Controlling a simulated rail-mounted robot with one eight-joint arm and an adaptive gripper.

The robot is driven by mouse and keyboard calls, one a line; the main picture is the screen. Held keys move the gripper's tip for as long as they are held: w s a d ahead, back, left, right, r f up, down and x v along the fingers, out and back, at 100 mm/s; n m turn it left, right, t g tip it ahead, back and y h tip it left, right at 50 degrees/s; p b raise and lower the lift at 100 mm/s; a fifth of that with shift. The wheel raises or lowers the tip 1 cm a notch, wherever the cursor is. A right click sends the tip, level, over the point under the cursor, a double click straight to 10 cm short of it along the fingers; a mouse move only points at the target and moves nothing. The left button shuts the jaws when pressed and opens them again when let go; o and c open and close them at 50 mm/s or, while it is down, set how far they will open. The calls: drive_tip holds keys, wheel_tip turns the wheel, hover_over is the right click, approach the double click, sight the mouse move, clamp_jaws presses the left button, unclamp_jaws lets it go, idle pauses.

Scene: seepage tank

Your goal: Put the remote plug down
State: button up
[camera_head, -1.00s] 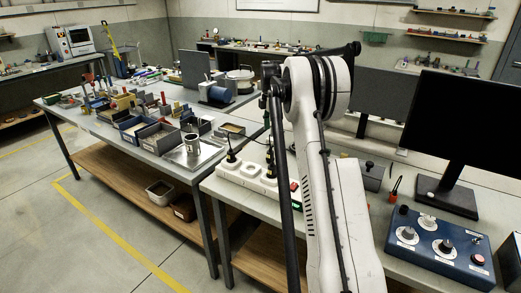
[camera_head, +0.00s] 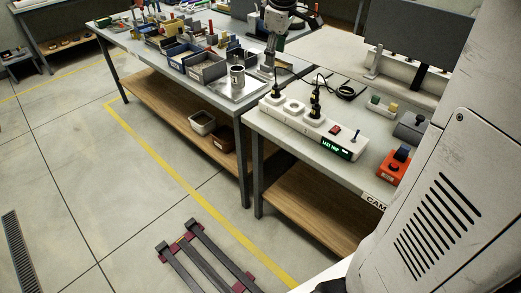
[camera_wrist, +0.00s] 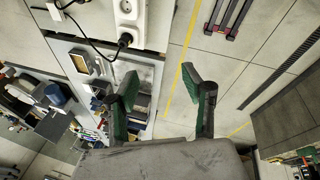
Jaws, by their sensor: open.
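My gripper (camera_head: 272,58) is in the upper middle of the head view, beyond the white power strip (camera_head: 310,122). In the wrist view its two green-padded fingers (camera_wrist: 165,95) are wide apart with nothing between them. Two black plugs stand upright in the strip, one at its left end (camera_head: 276,91) and one near its middle (camera_head: 315,105). A black plug with its cord (camera_wrist: 125,40) also shows at the end of the white strip in the wrist view, apart from the fingers. I cannot tell which plug is the remote plug.
A metal tray with a cylindrical can (camera_head: 237,78) stands left of the strip, beside grey and blue bins (camera_head: 207,69). An orange control box (camera_head: 393,168) sits right of the strip. A dark slatted frame (camera_head: 205,258) lies on the floor.

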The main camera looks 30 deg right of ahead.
drive_tip(key=s+a+f+m+t, duration=0.2)
drive_tip(key=s+a, duration=0.6)
drive_tip(key=s, duration=0.4)
drive_tip(key=s+a+f+m+t+y, duration=0.1)
drive_tip(key=s+a+f+m, duration=0.4)
drive_tip(key=s+a, duration=0.4)
drive_tip(key=s+f, duration=0.1)
drive_tip(key=s, duration=0.2)
drive_tip(key=shift+s+f+t, duration=0.25)
drive_tip(key=shift+s+t, duration=0.15)
drive_tip(key=shift+a, duration=0.1)
